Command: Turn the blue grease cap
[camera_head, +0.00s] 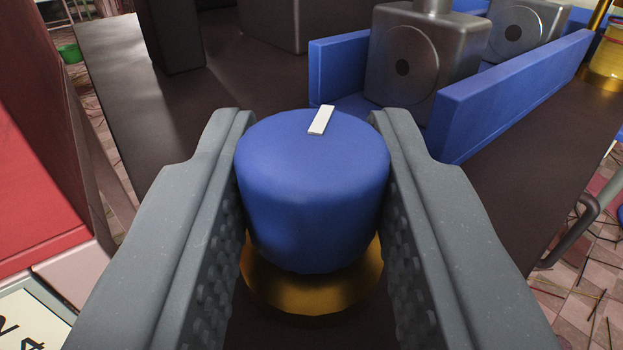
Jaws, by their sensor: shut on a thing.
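The blue grease cap (310,200) is a round blue knob in the middle of the view. A white mark on its top (321,120) points up and slightly right. The cap sits upright on a brass base (315,285). My gripper (312,185) has one grey finger on each side of the cap, and both close against its sides. The lower sides of the cap are partly hidden behind the fingers.
Behind the cap is a dark machine surface (150,110). A blue channel (510,95) with grey metal blocks (418,55) stands at the back right. A red panel (35,170) is close at the left. A brass cylinder (605,65) stands far right.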

